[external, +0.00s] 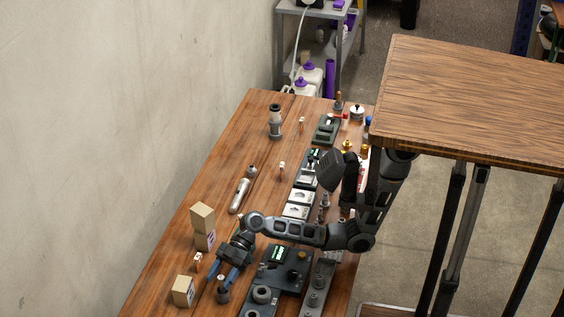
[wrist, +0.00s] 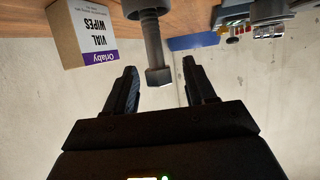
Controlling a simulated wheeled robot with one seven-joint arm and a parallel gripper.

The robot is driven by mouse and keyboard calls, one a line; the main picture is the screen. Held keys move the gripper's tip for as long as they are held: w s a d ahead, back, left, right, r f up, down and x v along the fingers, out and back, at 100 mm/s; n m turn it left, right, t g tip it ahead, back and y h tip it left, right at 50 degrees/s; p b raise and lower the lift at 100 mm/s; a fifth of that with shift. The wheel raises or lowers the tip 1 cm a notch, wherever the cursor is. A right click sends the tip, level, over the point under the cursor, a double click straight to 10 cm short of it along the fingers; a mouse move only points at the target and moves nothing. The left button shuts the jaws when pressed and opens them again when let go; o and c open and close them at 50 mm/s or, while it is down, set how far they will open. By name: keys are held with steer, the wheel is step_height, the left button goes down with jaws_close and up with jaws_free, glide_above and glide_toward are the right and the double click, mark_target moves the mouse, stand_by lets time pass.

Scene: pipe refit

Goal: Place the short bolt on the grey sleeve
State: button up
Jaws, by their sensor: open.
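The short bolt (wrist: 154,50) is a grey shank with a hex head, standing between my open fingers in the wrist view, which shows the scene upside down. Its shank end meets the round grey sleeve (wrist: 147,5); I cannot tell whether it goes inside. In the external view the dark grey sleeve (external: 223,296) stands on the table near the front, with the bolt's pale head (external: 221,278) just above it. My gripper (wrist: 160,72) is open, with a finger on each side of the bolt and gaps visible. It also shows in the external view (external: 222,277).
A wipes box (wrist: 83,32) stands beside the sleeve. Other cartons (external: 203,218) are stacked to the left. A dark fixture plate (external: 285,268) with a grey ring (external: 262,294) lies to the right. A silver cylinder (external: 239,195) lies farther back on the table.

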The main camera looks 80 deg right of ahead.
steer(key=b+v, duration=0.1)
steer(key=v, duration=0.6)
steer(key=shift+d+r, duration=0.2)
steer(key=shift+d, duration=0.05)
steer(key=shift+s, duration=0.15)
